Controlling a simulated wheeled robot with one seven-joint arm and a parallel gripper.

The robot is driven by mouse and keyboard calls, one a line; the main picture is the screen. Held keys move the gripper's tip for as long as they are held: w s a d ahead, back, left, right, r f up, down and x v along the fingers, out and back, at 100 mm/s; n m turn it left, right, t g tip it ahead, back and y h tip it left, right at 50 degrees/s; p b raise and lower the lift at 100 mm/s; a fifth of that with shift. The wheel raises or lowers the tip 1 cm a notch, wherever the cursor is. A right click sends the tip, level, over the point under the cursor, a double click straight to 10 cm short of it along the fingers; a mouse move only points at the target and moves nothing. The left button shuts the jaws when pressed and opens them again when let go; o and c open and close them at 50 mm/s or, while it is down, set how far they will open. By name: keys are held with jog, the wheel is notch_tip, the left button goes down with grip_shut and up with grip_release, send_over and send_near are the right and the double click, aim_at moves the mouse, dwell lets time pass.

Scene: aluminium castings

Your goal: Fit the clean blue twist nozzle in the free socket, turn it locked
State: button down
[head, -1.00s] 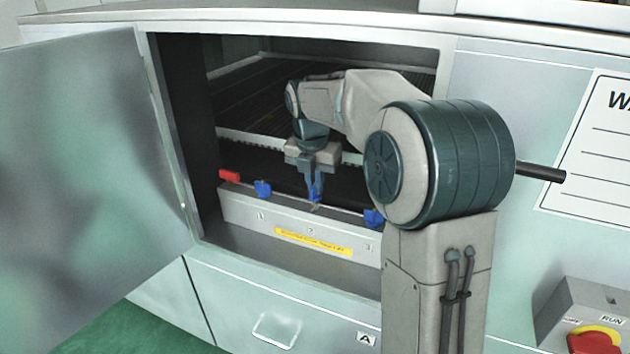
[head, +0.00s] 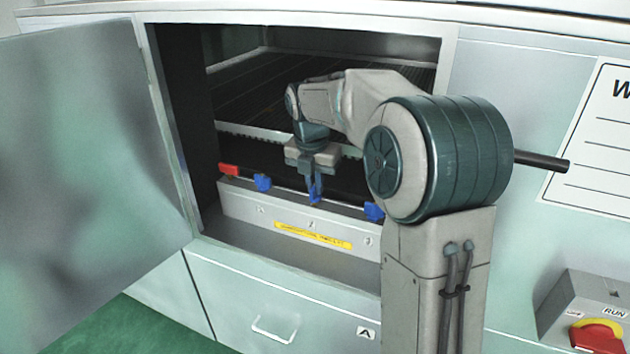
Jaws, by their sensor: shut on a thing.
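My gripper (head: 315,182) points down inside the open cabinet and is shut on a blue nozzle (head: 315,196). The nozzle is at the middle position of the grey manifold bar (head: 290,212), above the label 2. Its lower end meets the bar's top edge; I cannot tell how deep it sits or how it is turned. A second blue nozzle (head: 262,183) stands on the bar to the left, near label 1. A third blue nozzle (head: 373,212) stands to the right, near label 3. The socket under the held nozzle is hidden.
A red piece (head: 229,169) sits at the bar's left end. The cabinet door (head: 90,150) stands open at left. A dark slatted bed (head: 250,95) lies behind the bar. A red and yellow RUN switch (head: 597,336) is at lower right.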

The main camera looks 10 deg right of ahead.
aim_at(313, 189)
jog(key=shift+f, duration=0.5)
jog(key=c, duration=1.5)
grip_release()
jog(key=shift+o, duration=0.2)
jog(key=shift+s+a+r, duration=0.1)
jog(key=shift+s+r, duration=0.05)
jog(key=shift+r, duration=1.1)
jog(key=shift+s+a+r, duration=0.1)
jog(key=shift+s+r, duration=0.1)
jog(key=shift+r, duration=1)
jog(key=shift+s+a+r, duration=0.1)
jog(key=shift+s+r, duration=0.05)
jog(key=shift+r, duration=1.1)
